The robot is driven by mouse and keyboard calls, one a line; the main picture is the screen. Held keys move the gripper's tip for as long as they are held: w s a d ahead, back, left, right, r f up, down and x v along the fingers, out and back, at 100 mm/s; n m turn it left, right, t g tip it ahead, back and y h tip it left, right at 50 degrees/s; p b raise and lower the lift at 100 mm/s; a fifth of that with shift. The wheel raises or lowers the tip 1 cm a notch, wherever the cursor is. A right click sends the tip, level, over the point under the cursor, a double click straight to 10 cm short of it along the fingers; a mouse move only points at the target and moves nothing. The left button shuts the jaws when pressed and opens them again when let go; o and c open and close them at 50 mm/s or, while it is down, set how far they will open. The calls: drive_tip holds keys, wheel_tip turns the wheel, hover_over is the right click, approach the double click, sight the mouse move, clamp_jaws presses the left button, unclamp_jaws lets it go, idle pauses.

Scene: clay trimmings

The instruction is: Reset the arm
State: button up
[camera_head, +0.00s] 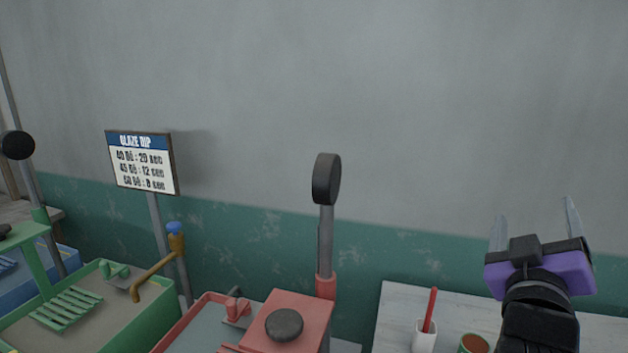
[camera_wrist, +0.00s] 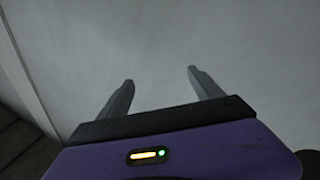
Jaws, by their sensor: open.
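My gripper (camera_head: 535,225) is raised at the right of the head view, with its purple body and two grey fingers pointing up. The fingers are apart and nothing is between them. In the wrist view my gripper (camera_wrist: 160,83) also shows open and empty, in front of a plain pale grey surface. The gripper is above the white table (camera_head: 395,310) and in front of the grey wall. No object touches the fingers.
A red station (camera_head: 300,305) with a lever (camera_head: 325,235) stands at the centre. A green basin (camera_head: 110,320) and a glaze dip sign (camera_head: 142,162) are at the left. A white cup (camera_head: 424,338) with a red stick and a green-rimmed pot (camera_head: 474,344) are on the table.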

drive_tip(key=s+a+f+n+t+y, duration=0.4)
drive_tip(key=s+a+f+n+y, duration=0.2)
drive_tip(key=s+a+f+y, duration=0.7)
drive_tip(key=s+f+m+g, duration=0.2)
drive_tip(key=s+f, duration=0.4)
drive_tip(key=s, duration=0.3)
drive_tip(key=s+f+m+g+h, duration=0.1)
drive_tip(key=s+f+m+g, duration=0.1)
drive_tip(key=s+f, duration=0.4)
drive_tip(key=s+f+m+g+h+b, duration=0.1)
drive_tip(key=s+f, duration=0.5)
drive_tip(key=s, duration=0.6)
drive_tip(key=shift+f+m+g, duration=0.25)
drive_tip(key=shift+m+g, duration=0.45)
drive_tip(key=shift+g, duration=0.2)
drive_tip(key=shift+s, duration=0.1)
